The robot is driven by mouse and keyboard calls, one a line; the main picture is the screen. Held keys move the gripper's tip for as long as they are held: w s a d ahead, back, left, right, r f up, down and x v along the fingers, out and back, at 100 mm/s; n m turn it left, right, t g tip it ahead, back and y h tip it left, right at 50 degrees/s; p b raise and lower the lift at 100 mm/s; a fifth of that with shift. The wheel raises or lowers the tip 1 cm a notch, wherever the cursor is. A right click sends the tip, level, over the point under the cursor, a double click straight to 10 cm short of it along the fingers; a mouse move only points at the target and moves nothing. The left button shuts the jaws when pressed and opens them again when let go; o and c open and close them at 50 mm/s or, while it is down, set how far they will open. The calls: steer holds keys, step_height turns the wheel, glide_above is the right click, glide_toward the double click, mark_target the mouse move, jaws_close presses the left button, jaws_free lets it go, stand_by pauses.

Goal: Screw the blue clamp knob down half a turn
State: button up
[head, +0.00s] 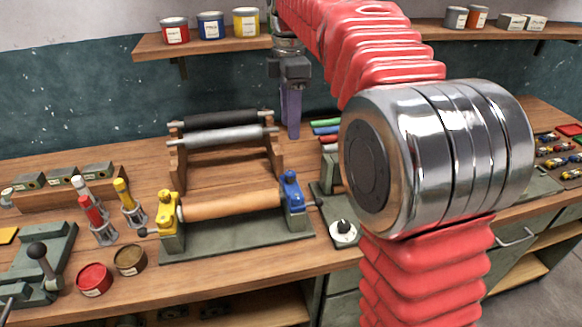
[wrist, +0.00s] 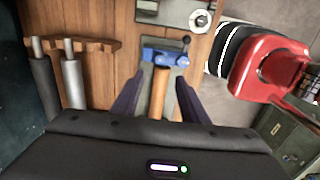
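The blue clamp (head: 293,192) stands upright at the right end of the wooden roller (head: 232,205), its blue knob (head: 291,176) on top. In the wrist view the blue clamp (wrist: 163,57) lies just beyond my fingertips, with a dark ball handle beside it. My gripper (head: 291,134) points down above the bench, its purple fingers higher in the picture than the clamp. In the wrist view my gripper (wrist: 160,82) has its fingers spread, with the roller showing between them. Nothing is held, and neither finger visibly touches the clamp.
A yellow clamp (head: 169,212) holds the roller's left end on a green base (head: 240,246). A wooden rack (head: 228,165) with dark and grey rollers stands behind. A white dial (head: 343,232) sits to the right. Ink tins (head: 93,279) and tubes stand at left.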

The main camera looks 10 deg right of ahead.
mark_target(291, 173)
steer(key=shift+f, duration=0.1)
step_height(291, 173, down, 14)
steer(key=shift+r, duration=0.2)
stand_by(0.5)
steer(key=shift+d, duration=0.1)
jaws_close()
stand_by(0.3)
